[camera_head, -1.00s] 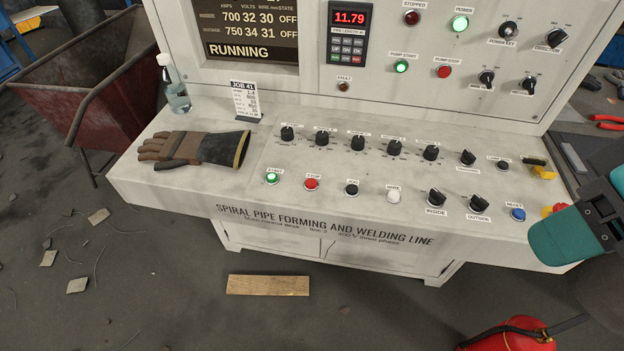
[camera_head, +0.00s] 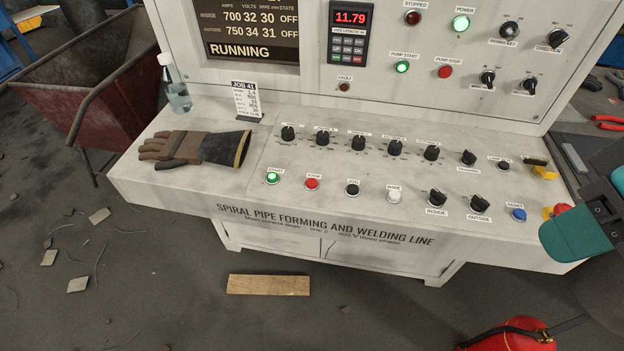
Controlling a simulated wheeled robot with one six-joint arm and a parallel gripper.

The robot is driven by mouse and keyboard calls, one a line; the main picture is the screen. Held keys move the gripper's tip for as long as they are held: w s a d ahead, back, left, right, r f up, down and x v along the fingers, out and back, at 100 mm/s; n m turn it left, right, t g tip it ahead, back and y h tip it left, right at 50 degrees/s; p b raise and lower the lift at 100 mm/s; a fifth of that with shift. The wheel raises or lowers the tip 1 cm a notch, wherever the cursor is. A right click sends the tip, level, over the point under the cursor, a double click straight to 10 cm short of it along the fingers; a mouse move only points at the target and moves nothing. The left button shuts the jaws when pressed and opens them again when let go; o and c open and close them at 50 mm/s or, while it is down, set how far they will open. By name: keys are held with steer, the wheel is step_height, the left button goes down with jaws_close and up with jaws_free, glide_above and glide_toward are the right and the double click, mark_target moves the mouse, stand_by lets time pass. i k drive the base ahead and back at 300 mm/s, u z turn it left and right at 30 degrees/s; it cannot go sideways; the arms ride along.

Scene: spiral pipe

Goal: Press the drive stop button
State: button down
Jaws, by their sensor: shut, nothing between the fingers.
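The red STOP button (camera_head: 312,184) sits in the front row of the sloping desk, just right of the green START button (camera_head: 273,178), which glows. Nothing covers the STOP button. The display (camera_head: 252,32) reads RUNNING, and the STOPPED lamp (camera_head: 411,18) is dark red and looks unlit. Teal and dark parts of my arm show at the right edge, over the desk's right end and well away from the STOP button. My gripper's fingers are not in view.
A work glove (camera_head: 195,148), a job card (camera_head: 247,101) and a bottle (camera_head: 177,92) are on the desk's left part. Several knobs (camera_head: 358,143) stand behind the button row. A red PUMP STOP button (camera_head: 445,71) is on the upright panel.

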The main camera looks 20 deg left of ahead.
mark_target(311, 183)
steer(key=z, duration=2.6)
steer(key=k, duration=1.6)
steer(key=u, duration=2.25)
